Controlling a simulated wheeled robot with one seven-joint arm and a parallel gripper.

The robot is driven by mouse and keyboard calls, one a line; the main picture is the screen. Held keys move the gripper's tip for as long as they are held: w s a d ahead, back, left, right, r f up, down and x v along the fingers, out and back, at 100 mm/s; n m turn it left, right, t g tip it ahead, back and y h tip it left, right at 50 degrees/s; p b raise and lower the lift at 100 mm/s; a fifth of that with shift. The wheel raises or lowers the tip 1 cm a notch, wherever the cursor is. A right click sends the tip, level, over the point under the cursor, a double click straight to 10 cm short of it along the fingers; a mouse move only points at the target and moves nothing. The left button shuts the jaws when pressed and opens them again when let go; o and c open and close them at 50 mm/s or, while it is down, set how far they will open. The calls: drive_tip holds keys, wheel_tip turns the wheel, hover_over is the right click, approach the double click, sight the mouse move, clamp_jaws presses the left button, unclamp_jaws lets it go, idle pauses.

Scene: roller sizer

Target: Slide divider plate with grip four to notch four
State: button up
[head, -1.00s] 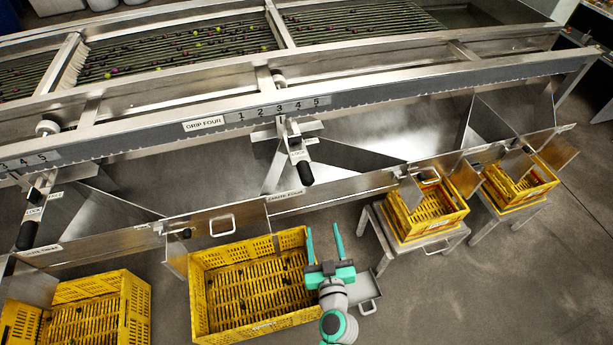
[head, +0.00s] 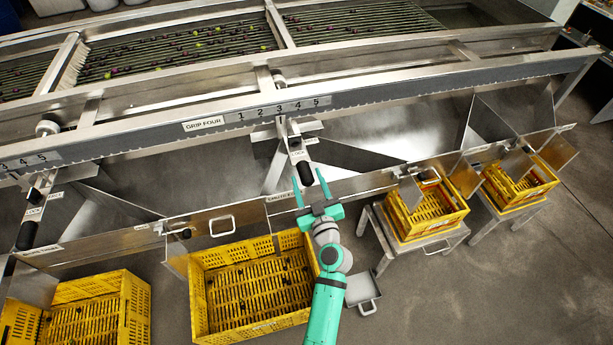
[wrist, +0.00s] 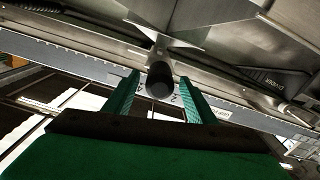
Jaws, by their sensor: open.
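The label GRIP FOUR (head: 203,124) is on the long rail, beside a scale (head: 278,108) numbered 1 to 5. The grip's bracket and stem (head: 296,146) hang just below the scale, around number 3. The divider plate (head: 273,172) slopes down under it into the chute. My gripper (head: 309,177) is open, its fingers pointing up at the grip's lower end. In the wrist view, the black round grip (wrist: 159,80) appears between the spread fingers of my gripper (wrist: 160,88). I cannot tell whether the fingers touch it or how deep it sits.
The chute front wall (head: 345,188) runs close under my gripper. A yellow crate (head: 197,300) stands below left and another (head: 402,225) is on a stand at right. A small grey tray (head: 364,305) is beside my arm. Another grip (head: 27,236) hangs far left.

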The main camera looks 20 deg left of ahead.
drive_tip(key=shift+x, duration=0.95)
clamp_jaws()
drive_tip(key=shift+w, duration=0.1)
